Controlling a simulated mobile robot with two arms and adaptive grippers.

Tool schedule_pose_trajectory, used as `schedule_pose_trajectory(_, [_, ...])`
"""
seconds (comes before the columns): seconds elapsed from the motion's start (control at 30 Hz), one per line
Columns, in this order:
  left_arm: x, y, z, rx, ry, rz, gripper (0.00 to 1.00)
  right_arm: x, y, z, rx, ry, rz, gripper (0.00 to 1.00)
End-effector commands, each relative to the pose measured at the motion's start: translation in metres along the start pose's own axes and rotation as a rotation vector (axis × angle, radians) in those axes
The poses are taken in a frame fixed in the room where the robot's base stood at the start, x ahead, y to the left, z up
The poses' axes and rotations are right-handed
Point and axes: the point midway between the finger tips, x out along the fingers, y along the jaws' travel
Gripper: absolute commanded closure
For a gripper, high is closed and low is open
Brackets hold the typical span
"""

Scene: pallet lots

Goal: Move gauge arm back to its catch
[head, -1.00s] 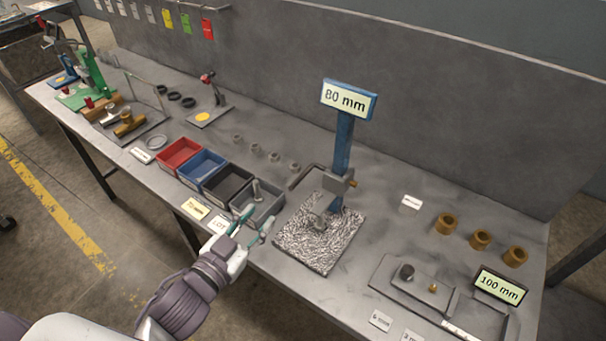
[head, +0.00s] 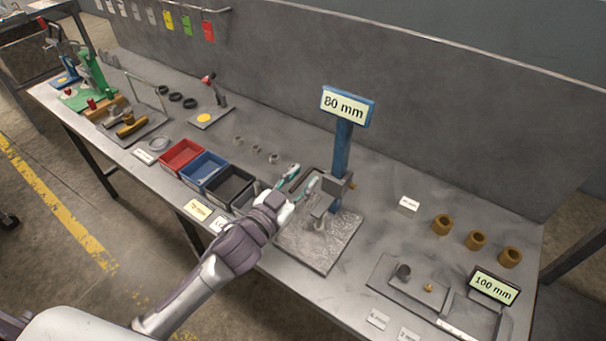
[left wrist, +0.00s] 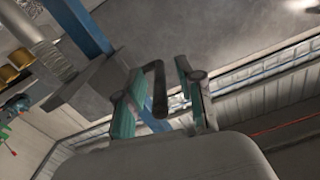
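The gauge is a blue post (head: 344,150) with an "80 mm" sign, standing on a mottled grey plate (head: 325,248). A grey block (head: 333,187) sits on the post; it also shows in the left wrist view (left wrist: 88,82). The gauge arm (left wrist: 157,88), a dark bent bar, reaches from the block. My left gripper (head: 301,179) is at the arm, left of the block, and largely hides it in the head view. In the left wrist view its teal fingers stand apart, one on each side of the bar, with gaps visible. I cannot make out the catch. My right gripper is not in view.
Red (head: 181,156), blue (head: 203,168) and black (head: 228,184) bins stand left of the gauge. Several small grey rings lie behind them. Brown bushings (head: 476,240) and a fixture with a "100 mm" sign (head: 494,287) are at right. A grey back panel bounds the bench.

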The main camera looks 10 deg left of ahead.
Motion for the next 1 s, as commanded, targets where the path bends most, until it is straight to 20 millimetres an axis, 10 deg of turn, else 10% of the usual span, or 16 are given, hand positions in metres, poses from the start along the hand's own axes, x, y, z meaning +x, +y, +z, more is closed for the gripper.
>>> schedule_pose_trajectory(0.4, [0.0085, -0.0001, 0.0002, 0.001, 0.000, 0.000, 0.64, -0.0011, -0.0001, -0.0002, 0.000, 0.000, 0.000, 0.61])
schedule_pose_trajectory(0.63, [0.0083, -0.0001, 0.0001, 0.001, 0.000, 0.000, 1.00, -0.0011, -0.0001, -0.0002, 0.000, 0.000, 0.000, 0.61])
schedule_pose_trajectory(1.0, [0.0082, -0.0005, -0.0020, 0.001, 0.000, 0.000, 1.00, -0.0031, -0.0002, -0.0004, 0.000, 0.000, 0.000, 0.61])
